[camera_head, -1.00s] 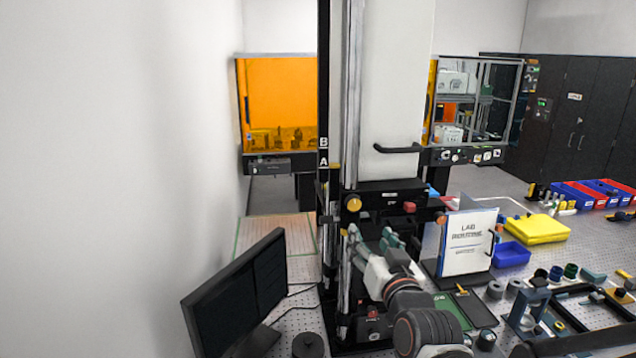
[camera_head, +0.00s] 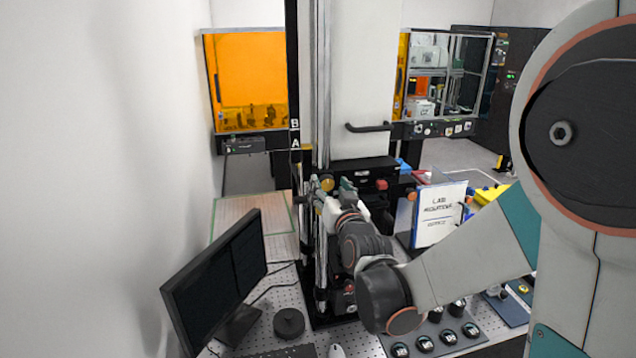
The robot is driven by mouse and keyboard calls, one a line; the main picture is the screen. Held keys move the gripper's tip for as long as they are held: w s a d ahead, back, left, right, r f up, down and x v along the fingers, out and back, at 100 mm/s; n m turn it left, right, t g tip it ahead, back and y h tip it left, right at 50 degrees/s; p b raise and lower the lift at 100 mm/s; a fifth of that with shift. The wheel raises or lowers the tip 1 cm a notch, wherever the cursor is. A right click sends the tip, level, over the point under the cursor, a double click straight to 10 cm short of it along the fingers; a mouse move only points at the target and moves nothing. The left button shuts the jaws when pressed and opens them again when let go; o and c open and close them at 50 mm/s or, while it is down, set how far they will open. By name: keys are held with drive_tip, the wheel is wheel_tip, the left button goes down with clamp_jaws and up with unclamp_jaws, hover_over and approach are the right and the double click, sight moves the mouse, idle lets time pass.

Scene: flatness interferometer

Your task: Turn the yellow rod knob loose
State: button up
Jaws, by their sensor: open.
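The yellow rod knob (camera_head: 327,184) is a small round knob on the front of the black carriage (camera_head: 362,170), at its left side, beside the vertical rails. My gripper (camera_head: 331,188) is raised at the knob, with its fingers around or just in front of it. It is open. Whether the fingers touch the knob cannot be told at this size. My wrist and fingers hide the lower left of the carriage.
A red knob (camera_head: 381,184) sits right of the yellow one. A black handle (camera_head: 368,127) juts from the white housing above. A monitor (camera_head: 215,275) stands at left and a lab sign (camera_head: 438,214) at right. My own arm fills the right side.

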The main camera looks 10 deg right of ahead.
drive_tip(key=shift+w, duration=1)
drive_tip(key=c, duration=1.1)
drive_tip(key=shift+o, duration=0.2)
